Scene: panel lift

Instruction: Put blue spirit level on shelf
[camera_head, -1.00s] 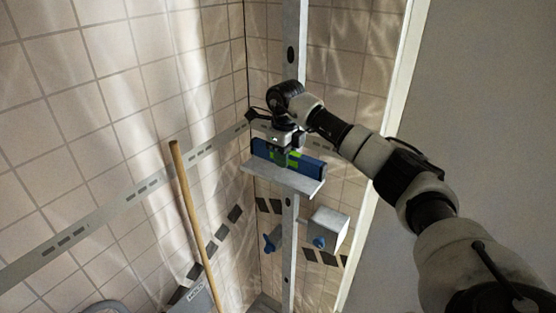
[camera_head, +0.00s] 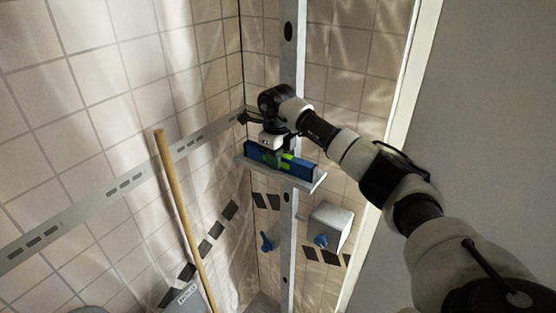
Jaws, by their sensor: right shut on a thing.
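The blue spirit level (camera_head: 302,169) with green parts lies lengthwise along the small grey shelf (camera_head: 314,184), which is fixed to the upright metal rail in the corner. My right gripper (camera_head: 277,152) comes down from above and is shut on the middle of the level. The level is at the shelf's top surface; whether it rests fully on it is hard to tell. The gripper's fingers are small and partly hidden by the wrist. My left gripper is not in view.
The upright metal rail (camera_head: 287,225) runs behind the shelf. A grey box with a blue knob (camera_head: 331,225) is mounted below right. A wooden stick (camera_head: 182,220) leans at left, near a slotted metal strip (camera_head: 125,186) along the tiled wall.

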